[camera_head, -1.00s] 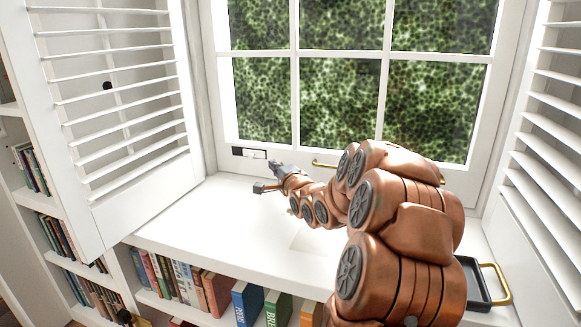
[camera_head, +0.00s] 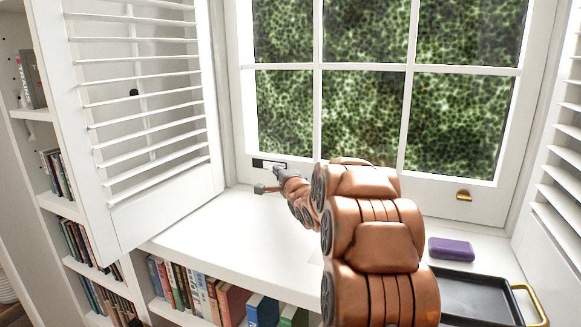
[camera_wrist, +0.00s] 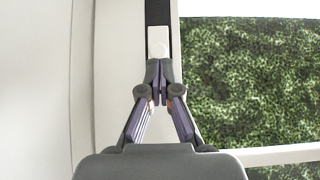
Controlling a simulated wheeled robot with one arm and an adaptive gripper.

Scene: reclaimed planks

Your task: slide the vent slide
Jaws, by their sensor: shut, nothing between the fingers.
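The vent slide is a small white plate with a round knob in a dark slot low on the window frame. In the head view the vent slide (camera_head: 273,165) sits at the slot's right part, with dark slot (camera_head: 257,162) showing at its left. In the wrist view the vent slide (camera_wrist: 158,36) is just beyond my fingertips, with dark slot above it. My gripper (camera_head: 278,170) is at the slide's lower edge in the head view. In the wrist view my gripper (camera_wrist: 159,92) is shut and empty, its tips close below the knob; contact is unclear.
A white louvred shutter (camera_head: 150,125) stands open at left, another (camera_head: 560,190) at right. The sill (camera_head: 195,240) is clear near the vent. A purple block (camera_head: 451,249) and a dark tray (camera_head: 480,300) with a brass handle lie at right. Books (camera_head: 190,285) fill the shelf below.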

